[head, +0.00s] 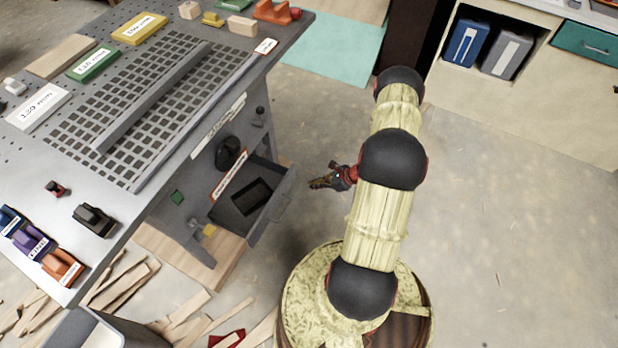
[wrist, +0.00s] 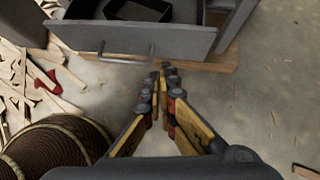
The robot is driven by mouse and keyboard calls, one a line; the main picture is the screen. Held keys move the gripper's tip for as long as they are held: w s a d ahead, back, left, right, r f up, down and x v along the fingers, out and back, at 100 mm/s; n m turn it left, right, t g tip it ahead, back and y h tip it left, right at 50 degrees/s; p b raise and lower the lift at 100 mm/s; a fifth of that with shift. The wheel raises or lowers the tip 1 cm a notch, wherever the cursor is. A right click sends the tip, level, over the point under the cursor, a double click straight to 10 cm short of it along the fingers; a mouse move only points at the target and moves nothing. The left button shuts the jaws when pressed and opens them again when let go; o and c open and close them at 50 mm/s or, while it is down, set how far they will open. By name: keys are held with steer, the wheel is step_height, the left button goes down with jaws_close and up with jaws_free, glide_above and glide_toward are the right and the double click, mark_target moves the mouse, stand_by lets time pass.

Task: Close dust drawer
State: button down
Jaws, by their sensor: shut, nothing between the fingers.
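The dust drawer (head: 273,221) is pulled out from the grey workbench below its perforated top in the head view. It is a grey open box with a dark square opening inside and a bar handle on its front. In the wrist view, the drawer front (wrist: 190,42) and its handle (wrist: 127,58) face me across the upper part. My gripper (head: 316,183) is to the right of the drawer front in the head view, apart from it. In the wrist view, my gripper (wrist: 161,72) has its fingertips together and empty, just below the drawer front and right of the handle.
The workbench top (head: 165,60) carries sanding blocks and labelled pads. A black knob (head: 230,152) sits beside the drawer. Wood scraps (head: 125,275) litter the floor at lower left. Clear concrete floor (head: 490,200) lies to the right. A shelf with binders (head: 466,45) stands behind.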

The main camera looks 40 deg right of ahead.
steer(key=w+d+m+h, duration=0.1)
steer(key=d+m, duration=0.1)
steer(key=d, duration=0.2)
steer(key=b, duration=0.4)
glide_toward(291, 177)
step_height(291, 177, down, 3)
steer(key=w+a, duration=0.1)
steer(key=shift+w+a+r+t+b, duration=0.1)
steer(key=shift+w+a+t+b, duration=0.25)
steer(key=shift+w, duration=0.4)
